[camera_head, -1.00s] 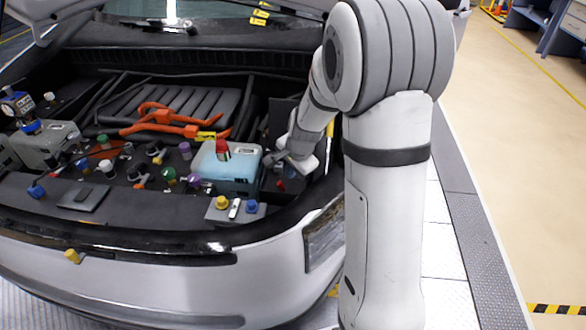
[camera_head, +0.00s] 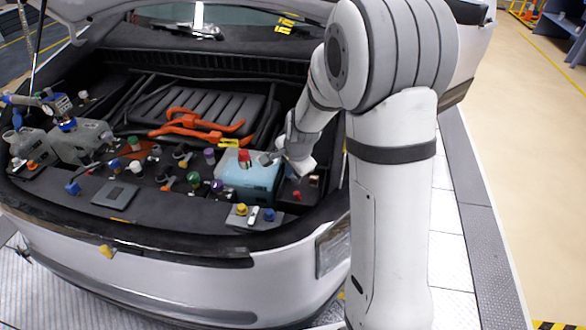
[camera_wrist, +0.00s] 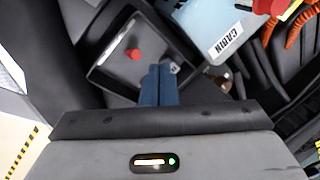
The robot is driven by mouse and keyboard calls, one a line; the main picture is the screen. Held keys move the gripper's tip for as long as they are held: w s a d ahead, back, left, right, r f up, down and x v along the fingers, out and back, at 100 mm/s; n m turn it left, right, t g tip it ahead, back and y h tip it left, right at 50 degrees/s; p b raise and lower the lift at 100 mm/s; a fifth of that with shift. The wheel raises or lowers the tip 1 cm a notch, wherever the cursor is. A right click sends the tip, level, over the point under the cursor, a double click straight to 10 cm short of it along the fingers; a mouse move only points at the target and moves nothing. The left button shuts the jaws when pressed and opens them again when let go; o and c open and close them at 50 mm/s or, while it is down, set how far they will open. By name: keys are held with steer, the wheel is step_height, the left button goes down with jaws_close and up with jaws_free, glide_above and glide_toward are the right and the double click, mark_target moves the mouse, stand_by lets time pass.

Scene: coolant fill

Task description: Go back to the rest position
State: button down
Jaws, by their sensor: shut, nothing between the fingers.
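My gripper (camera_head: 272,158) is over the right side of the open engine bay, close to the light blue reservoir with a red cap (camera_head: 244,177). In the wrist view my gripper (camera_wrist: 159,68) has its two blue fingers together, with nothing between them. Beneath and beyond the fingers is a dark square tray (camera_wrist: 112,58) with a red knob (camera_wrist: 134,54) in it. The reservoir (camera_wrist: 222,28), lettered "CABIN", shows at the upper right of the wrist view, apart from the fingers.
Orange cables (camera_head: 196,124) cross the bay's middle. Several coloured caps and a grey reservoir (camera_head: 82,142) stand to the left. The white front bumper (camera_head: 190,275) edges the bay. Open floor (camera_head: 510,170) lies to the right.

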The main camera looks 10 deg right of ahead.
steer(key=shift+r, duration=0.15)
steer(key=s+d+r+n, duration=0.1)
steer(key=s+r+n, duration=0.3)
steer(key=s, duration=0.4)
steer(key=s+d+r+n, duration=0.1)
steer(key=s+r+n, duration=0.3)
steer(key=s, duration=0.5)
steer(key=s+d+r+n+h, duration=0.1)
steer(key=s+r+n, duration=0.3)
steer(key=s+r, duration=0.3)
steer(key=shift+s+d+r+n+g, duration=0.15)
steer(key=shift+s+d+n+g, duration=0.15)
steer(key=shift+s, duration=0.6)
